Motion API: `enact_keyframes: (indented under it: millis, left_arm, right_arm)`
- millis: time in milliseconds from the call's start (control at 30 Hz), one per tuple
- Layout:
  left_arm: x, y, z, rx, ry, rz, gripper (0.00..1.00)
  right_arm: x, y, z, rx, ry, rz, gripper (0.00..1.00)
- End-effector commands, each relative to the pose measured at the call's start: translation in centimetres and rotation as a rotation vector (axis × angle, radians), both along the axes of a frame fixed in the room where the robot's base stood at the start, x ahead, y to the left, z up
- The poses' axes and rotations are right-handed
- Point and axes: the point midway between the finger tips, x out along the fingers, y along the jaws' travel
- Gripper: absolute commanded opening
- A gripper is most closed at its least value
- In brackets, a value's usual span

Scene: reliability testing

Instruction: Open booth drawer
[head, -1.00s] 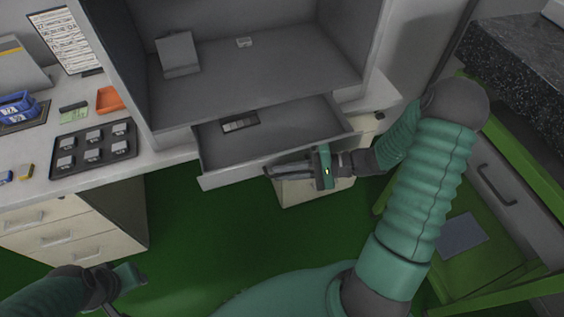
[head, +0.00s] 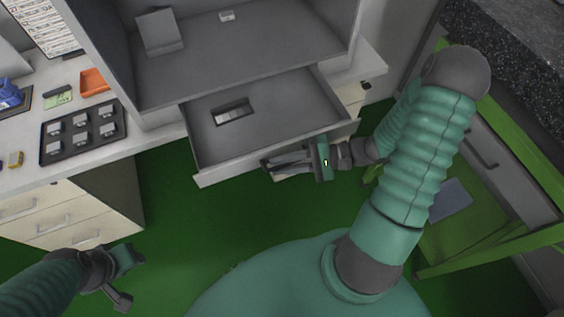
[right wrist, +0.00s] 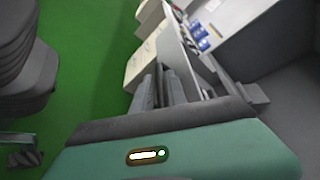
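The booth drawer (head: 285,133) is pulled out of the grey booth (head: 245,62), and its inside shows in the head view. A small slotted dark piece (head: 232,112) lies in it. My right gripper (head: 266,163) is in front of the drawer's white front, its fingers lying along it. In the right wrist view its two fingers (right wrist: 160,85) show a narrow gap, with nothing clearly between them. Contact with the drawer front cannot be made out. My left gripper (head: 132,277) is open and empty at lower left, away from the drawer.
A black tray (head: 68,158) with several grey pieces and an orange bin (head: 94,80) stand on the left bench. Beige drawers (head: 60,215) are below it. A green frame (head: 500,258) stands close on the right. Green floor in front is free.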

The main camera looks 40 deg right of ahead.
Motion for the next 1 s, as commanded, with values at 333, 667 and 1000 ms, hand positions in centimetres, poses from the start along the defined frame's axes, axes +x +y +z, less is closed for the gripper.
enact_keyframes:
  millis: [333, 667, 1000]
  left_arm:
    - [0.0, 0.0, 0.1, 0.0, 0.0, 0.0, 0.36]
    - [0.0, 0.0, 1.3, 0.0, 0.0, 0.0, 0.36]
    - [0.0, 0.0, 1.9, 0.0, 0.0, 0.0, 0.36]
  right_arm:
    - [-0.2, -0.4, 0.2, 0.001, -0.002, -0.002, 0.19]
    - [-4.3, -7.3, 2.0, -0.002, -0.001, -0.005, 0.19]
    - [-8.1, -13.5, 3.4, 0.001, 0.0, -0.002, 0.19]
